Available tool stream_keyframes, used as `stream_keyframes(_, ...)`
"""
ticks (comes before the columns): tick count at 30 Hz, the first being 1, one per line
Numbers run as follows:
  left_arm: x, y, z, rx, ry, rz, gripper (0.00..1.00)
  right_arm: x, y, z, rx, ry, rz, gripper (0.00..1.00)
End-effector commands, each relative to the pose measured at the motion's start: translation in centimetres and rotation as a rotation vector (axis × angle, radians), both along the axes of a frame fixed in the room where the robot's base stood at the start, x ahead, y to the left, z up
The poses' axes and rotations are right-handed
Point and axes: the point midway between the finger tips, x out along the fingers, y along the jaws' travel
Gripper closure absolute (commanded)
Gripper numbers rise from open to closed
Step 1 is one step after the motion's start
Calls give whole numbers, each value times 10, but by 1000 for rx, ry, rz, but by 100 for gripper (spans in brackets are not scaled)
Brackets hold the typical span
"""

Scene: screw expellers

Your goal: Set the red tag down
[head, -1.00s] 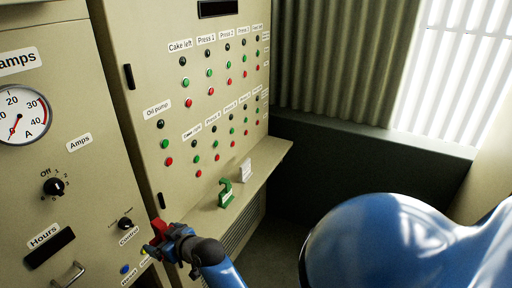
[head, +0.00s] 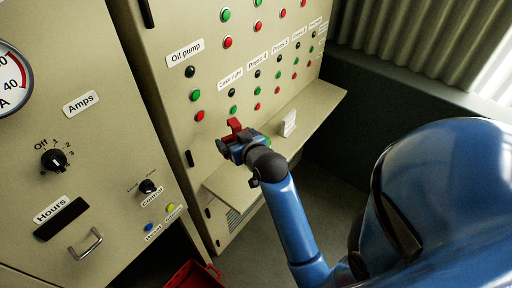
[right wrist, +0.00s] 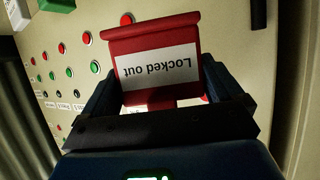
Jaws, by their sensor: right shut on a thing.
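The red tag (head: 235,125) is held in my right gripper (head: 230,145), over the left part of the narrow shelf (head: 228,190) in the head view. In the right wrist view the red tag (right wrist: 193,41) stands between the two dark fingers. Its white label reads "Locked out", upside down in that picture. My right gripper (right wrist: 160,95) is shut on it. The tag looks clear of the shelf, but the gap is hard to judge. My left gripper is not in view.
A white card stack (head: 289,124) stands further along the shelf. A green object (right wrist: 57,4) shows at the wrist view's top edge, mostly hidden in the head view. The button panel (head: 212,72) rises behind the shelf. A red container (head: 190,275) is low at the front.

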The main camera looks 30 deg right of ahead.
Motion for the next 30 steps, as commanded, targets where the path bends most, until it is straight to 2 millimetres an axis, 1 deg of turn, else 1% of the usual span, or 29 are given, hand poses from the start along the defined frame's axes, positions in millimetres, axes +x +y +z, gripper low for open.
stream_keyframes(1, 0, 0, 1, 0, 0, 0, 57, -1, 0, -12, 0, 7, 0, 38)
stream_keyframes(9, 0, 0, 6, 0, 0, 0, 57, -1, 0, -76, 1, 7, 1, 38)
stream_keyframes(12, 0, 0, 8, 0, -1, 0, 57, -1, 0, -99, 0, 6, 0, 38)
stream_keyframes(15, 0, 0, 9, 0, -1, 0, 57, 0, 0, -117, -1, 5, 0, 38)
stream_keyframes(20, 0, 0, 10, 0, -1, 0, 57, 0, 0, -136, 1, 2, 1, 38)
stream_keyframes(26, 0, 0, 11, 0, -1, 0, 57, 0, 0, -147, 0, 1, 1, 38)
stream_keyframes(30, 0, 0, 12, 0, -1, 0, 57, 0, 0, -163, 0, 3, 1, 38)
